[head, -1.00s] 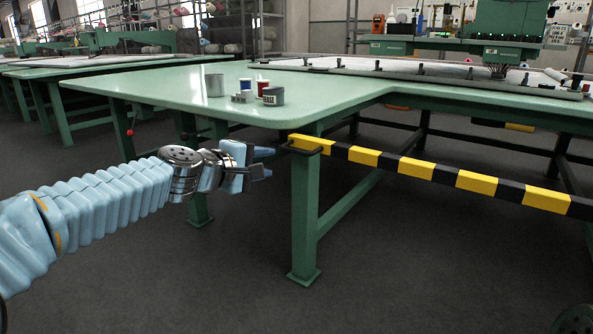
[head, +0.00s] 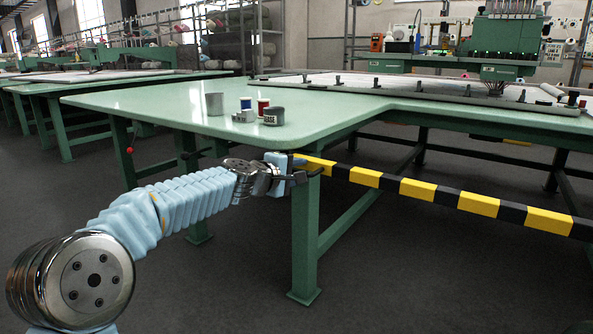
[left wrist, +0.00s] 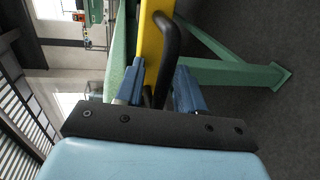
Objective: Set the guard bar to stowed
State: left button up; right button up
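My left gripper (head: 302,174) is at this end of the bar. In the left wrist view its two blue fingers (left wrist: 157,90) are apart, with the lower part of the handle between them. I cannot tell whether either finger touches it. My right gripper is in neither view.
The green table (head: 160,98) stands above and behind the bar; its front leg (head: 305,240) is close to my gripper. A grey cup (head: 215,104), spools and a dark tin (head: 274,116) stand on the table. The floor in front is clear.

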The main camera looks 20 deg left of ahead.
pick_arm(q)
grip_shut()
dwell(0.3)
